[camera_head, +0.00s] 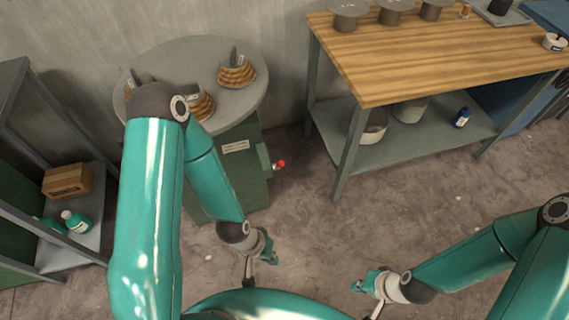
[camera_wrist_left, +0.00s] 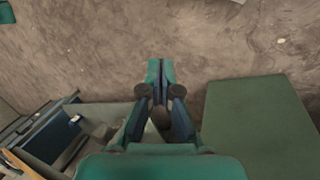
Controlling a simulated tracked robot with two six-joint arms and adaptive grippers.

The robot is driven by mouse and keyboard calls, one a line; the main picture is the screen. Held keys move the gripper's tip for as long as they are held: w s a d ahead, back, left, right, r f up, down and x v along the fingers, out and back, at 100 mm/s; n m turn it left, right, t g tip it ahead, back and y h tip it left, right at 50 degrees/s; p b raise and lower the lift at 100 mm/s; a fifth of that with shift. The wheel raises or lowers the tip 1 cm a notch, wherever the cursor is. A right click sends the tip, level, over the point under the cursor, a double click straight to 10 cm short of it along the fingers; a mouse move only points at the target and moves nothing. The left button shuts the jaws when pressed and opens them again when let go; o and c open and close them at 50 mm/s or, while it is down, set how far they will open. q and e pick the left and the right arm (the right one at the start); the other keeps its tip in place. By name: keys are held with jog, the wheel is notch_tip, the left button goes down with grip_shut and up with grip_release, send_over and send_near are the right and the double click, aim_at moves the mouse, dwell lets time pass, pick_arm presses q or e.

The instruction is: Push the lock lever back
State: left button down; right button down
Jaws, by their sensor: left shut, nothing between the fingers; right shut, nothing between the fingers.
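A small lever with a red tip (camera_head: 281,163) sticks out from a green box on the right side of the green pedestal (camera_head: 238,165). I take it as the lock lever; its exact position is too small to tell. My left gripper (camera_head: 272,258) is shut and empty, below and apart from the lever in the head view. In the left wrist view its fingers (camera_wrist_left: 160,72) are together over bare floor, and the lever does not show. My right gripper (camera_head: 358,286) is shut and empty, low and further right, away from the pedestal.
A round grey top (camera_head: 200,60) on the pedestal carries several brown ringed bowls, partly hidden by my left arm. A wooden workbench (camera_head: 430,55) stands at the right, a shelf (camera_head: 88,240) at the left. A green flat surface (camera_wrist_left: 258,130) shows right of the fingers. Floor between is clear.

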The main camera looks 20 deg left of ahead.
jog(key=shift+w+a, duration=0.2)
